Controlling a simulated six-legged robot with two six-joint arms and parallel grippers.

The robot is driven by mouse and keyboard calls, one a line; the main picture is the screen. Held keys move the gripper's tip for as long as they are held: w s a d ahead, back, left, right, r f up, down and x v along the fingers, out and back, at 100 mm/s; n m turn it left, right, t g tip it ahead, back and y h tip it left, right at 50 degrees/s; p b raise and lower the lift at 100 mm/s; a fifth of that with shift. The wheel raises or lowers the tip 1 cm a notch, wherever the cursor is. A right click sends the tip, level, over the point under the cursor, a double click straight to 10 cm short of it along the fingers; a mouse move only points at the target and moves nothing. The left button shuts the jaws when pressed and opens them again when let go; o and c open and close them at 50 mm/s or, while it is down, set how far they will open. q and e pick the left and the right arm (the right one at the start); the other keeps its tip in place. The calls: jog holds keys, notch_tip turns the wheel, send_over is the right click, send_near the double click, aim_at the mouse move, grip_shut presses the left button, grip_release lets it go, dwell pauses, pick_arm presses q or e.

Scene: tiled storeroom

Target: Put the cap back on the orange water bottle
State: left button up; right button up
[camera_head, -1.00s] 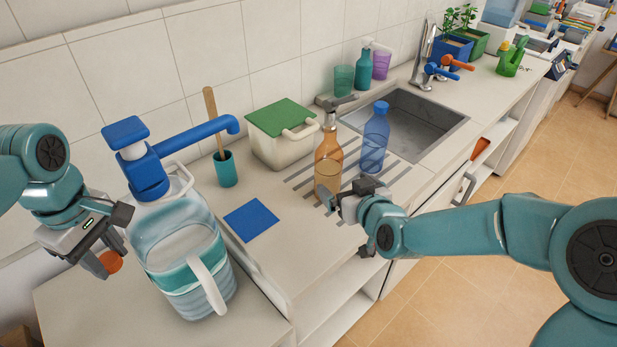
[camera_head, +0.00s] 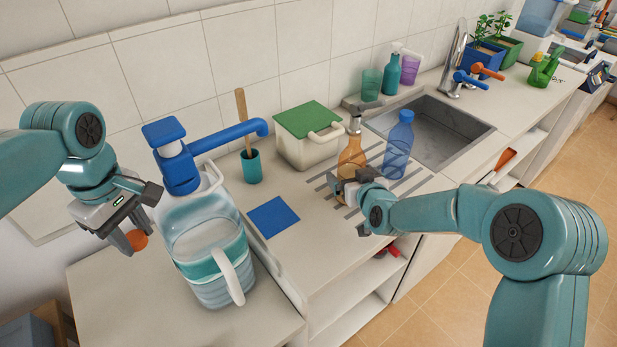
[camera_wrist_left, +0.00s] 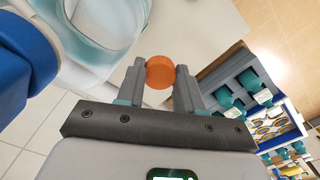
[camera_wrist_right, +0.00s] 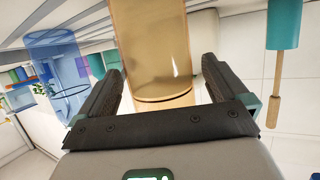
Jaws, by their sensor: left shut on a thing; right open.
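In the right wrist view the bottle (camera_wrist_right: 155,50) lies between the two open fingers (camera_wrist_right: 165,85), with a gap on each side. My left gripper (camera_head: 128,240) is shut on the orange cap (camera_head: 138,240), held in the air left of the big water jug. In the left wrist view the cap (camera_wrist_left: 160,72) sits between the fingertips (camera_wrist_left: 160,80).
A large clear jug with a blue pump (camera_head: 215,260) stands between my grippers. A blue bottle (camera_head: 398,146) stands right of the orange bottle, near the sink (camera_head: 440,130). A blue square (camera_head: 273,217), a teal cup (camera_head: 251,167) and a green-lidded box (camera_head: 305,150) are on the counter.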

pick_arm(q)
jog(key=shift+r, duration=0.15)
pick_arm(e)
jog(key=shift+w+f, duration=0.1)
jog(key=shift+w, duration=0.25)
jog(key=shift+w+a+f, duration=0.1)
jog(key=shift+w+f, duration=0.05)
jog(key=c, duration=1.3)
